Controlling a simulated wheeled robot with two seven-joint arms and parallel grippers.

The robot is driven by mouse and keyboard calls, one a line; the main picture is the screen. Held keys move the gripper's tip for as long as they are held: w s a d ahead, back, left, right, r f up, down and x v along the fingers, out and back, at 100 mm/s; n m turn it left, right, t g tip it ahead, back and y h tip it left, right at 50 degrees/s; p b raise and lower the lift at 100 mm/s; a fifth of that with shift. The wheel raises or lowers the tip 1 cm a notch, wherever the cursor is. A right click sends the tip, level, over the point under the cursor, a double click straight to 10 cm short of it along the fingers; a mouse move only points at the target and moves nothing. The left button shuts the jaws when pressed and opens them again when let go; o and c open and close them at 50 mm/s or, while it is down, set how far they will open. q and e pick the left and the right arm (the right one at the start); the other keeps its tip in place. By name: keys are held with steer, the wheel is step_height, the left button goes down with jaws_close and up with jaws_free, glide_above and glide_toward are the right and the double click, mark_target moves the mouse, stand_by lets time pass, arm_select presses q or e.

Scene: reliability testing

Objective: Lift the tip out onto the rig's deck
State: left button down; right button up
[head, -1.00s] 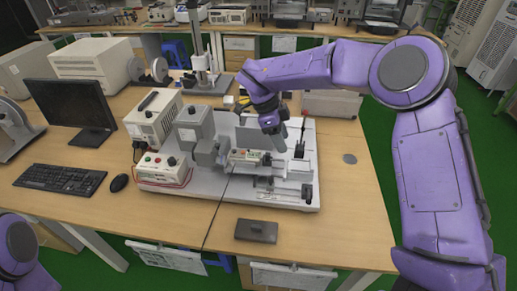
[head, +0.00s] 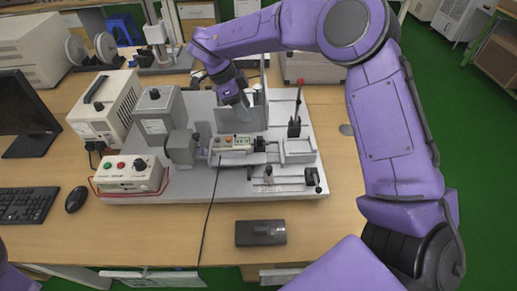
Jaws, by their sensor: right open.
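My right gripper (head: 243,112) is open and points down over the rig, just behind the button panel. Its fingers are small and partly blend with the grey parts behind. I cannot make out the tip; it is too small or hidden near the fixtures. My left gripper is not in view; only a sliver of my left arm shows at the lower left corner.
A control box (head: 129,174) with red and green buttons stands at the rig's left. A dark flat box (head: 260,232) lies in front of the rig. A thin upright rod with a red top (head: 298,95) stands at the rig's right. The table's front strip is mostly clear.

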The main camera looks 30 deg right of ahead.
mark_target(260, 137)
steer(key=p+x, duration=0.1)
steer(key=x, duration=0.4)
steer(key=p+x, duration=0.1)
steer(key=x, duration=0.5)
steer(key=shift+s+a+f, duration=0.15)
steer(key=shift+s+a, duration=0.05)
steer(key=shift+s, duration=0.05)
steer(key=shift+d+f, duration=0.15)
steer(key=shift+f, duration=0.25)
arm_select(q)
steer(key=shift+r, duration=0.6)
arm_select(e)
jaws_close()
